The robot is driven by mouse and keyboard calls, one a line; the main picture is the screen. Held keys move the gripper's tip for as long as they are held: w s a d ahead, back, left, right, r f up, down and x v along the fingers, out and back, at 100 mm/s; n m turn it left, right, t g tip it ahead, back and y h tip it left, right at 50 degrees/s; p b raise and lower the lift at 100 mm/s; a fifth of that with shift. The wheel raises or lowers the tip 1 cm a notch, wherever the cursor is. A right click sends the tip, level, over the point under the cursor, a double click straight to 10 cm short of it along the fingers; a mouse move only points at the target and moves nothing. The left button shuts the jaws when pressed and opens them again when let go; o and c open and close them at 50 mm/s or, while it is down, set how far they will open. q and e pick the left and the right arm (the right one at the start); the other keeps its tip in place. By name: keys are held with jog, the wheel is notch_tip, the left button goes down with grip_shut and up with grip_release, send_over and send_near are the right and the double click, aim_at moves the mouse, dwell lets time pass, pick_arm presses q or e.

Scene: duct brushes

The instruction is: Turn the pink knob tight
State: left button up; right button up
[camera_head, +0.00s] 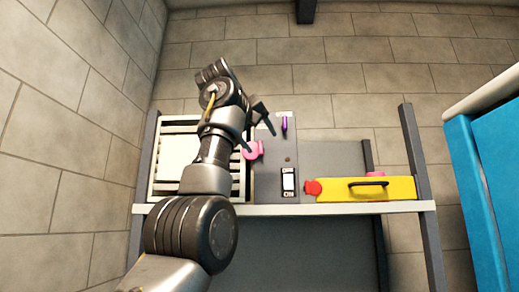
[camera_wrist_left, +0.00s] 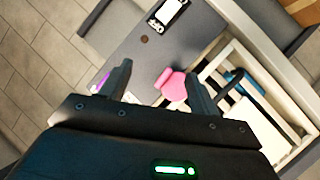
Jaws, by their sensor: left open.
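The pink knob (camera_head: 254,150) sits on the grey panel (camera_head: 272,185), beside the slatted frame. It also shows in the left wrist view (camera_wrist_left: 173,86), pink with a lighter pink part at one side. My left gripper (camera_head: 256,125) is open over the panel, with one finger close to the knob. In the left wrist view the open fingers of the left gripper (camera_wrist_left: 160,86) lie either side of the knob's outline, which is nearer the right finger. I cannot tell whether that finger touches it. My right gripper is not in view.
A yellow box (camera_head: 400,188) with a black handle and a red end stands to the right on the table (camera_head: 300,209). A blue cabinet (camera_head: 490,200) is at the far right.

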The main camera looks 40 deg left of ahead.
aim_at(257, 148)
pick_arm(q)
jog(key=s+a+f+n+t+h, duration=0.2)
jog(key=s+a+n+t+h, duration=0.35)
jog(key=a+n, duration=0.2)
jog(key=shift+n, duration=0.35)
jog(key=w+p, duration=0.2)
jog(key=w, duration=0.1)
jog(key=w+d+r+p, duration=0.1)
jog(key=w+p, duration=0.2)
jog(key=w, duration=0.1)
jog(key=w+d+r+p, duration=0.1)
jog(key=w+p, duration=0.1)
jog(key=w, duration=0.1)
jog(key=shift+w+d+p, duration=0.15)
jog(key=shift+p, duration=0.15)
jog(key=shift+w+f, duration=0.1)
jog(key=shift+w, duration=0.15)
jog(key=shift+w+a+f+p, duration=0.2)
jog(key=shift+w+p, duration=0.05)
jog(key=shift+p, duration=0.1)
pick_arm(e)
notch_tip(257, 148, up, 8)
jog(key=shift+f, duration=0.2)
pick_arm(q)
jog(key=shift+d, duration=0.1)
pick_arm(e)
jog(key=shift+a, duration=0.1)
